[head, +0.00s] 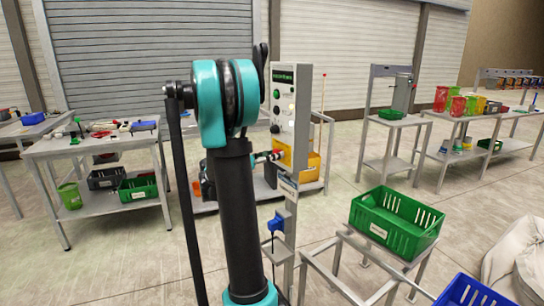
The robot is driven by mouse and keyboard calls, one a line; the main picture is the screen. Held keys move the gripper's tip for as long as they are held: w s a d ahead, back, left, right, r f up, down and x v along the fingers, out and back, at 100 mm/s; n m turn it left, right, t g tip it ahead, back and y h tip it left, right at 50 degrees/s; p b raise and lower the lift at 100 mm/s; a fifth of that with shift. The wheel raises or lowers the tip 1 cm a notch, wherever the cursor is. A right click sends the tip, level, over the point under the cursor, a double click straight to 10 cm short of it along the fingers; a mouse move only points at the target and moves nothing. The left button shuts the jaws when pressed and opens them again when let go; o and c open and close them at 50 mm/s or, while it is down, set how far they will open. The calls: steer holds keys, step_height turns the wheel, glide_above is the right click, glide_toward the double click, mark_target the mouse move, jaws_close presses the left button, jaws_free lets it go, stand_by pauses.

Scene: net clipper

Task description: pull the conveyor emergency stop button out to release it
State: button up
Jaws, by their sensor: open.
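The grey control pillar (291,110) stands upright just right of my arm. It carries a small dark display, several round buttons and a black knob. Low on it is the emergency stop's yellow plate (284,152). The red stop button (277,154) shows small at the plate's left side. What looks like the tip of my gripper (263,157), dark with a pale part, shows at the button's left, level with it. The rest of my gripper is hidden behind my black arm link. I cannot tell whether the fingers touch the button or are around it.
A green crate (396,222) sits on a metal stand at the right, with a blue crate (475,292) nearer. A workbench (95,145) with tools stands at the left. A yellow bin (313,166) is behind the pillar. Floor between the pillar and back tables is open.

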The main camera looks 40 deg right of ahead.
jaws_close()
stand_by(0.4)
